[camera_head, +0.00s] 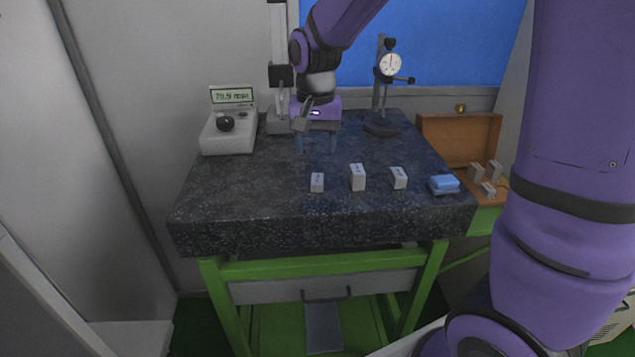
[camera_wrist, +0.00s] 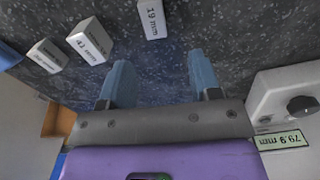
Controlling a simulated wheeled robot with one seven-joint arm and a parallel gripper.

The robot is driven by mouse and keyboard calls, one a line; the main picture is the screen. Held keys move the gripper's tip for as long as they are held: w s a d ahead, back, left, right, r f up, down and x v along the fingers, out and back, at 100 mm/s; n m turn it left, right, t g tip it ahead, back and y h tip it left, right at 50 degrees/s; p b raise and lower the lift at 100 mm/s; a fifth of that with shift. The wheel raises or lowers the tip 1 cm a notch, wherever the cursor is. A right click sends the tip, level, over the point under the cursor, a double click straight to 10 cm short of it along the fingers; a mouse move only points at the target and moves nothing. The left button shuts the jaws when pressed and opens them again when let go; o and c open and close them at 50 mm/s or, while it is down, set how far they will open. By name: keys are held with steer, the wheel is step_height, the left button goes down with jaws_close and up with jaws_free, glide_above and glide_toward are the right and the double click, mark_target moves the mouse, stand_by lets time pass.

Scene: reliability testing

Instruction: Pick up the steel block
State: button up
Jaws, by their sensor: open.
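Three small steel blocks stand on the dark granite table: a left one (camera_head: 317,183), a taller middle one (camera_head: 358,178) and a right one (camera_head: 399,178). In the wrist view the left block (camera_wrist: 151,18) is marked 19 mm. The middle block (camera_wrist: 88,42) and the right block (camera_wrist: 48,57) have labels that are hard to read. My gripper (camera_head: 316,151) is open and empty, behind the left block and apart from it. Its two blue fingers (camera_wrist: 160,72) point toward the table, with bare granite between them.
A white readout box (camera_head: 229,133) stands at the back left and a dial gauge stand (camera_head: 382,128) at the back right. A blue cloth or pad (camera_head: 443,184) lies at the right front. An open wooden case (camera_head: 455,142) with several blocks is beyond the right edge. The left front is clear.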

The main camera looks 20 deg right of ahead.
mark_target(318, 174)
steer(key=shift+d+f, duration=0.15)
steer(key=shift+f, duration=1.55)
steer(key=shift+d+f, duration=0.1)
steer(key=shift+f, duration=1.55)
jaws_close()
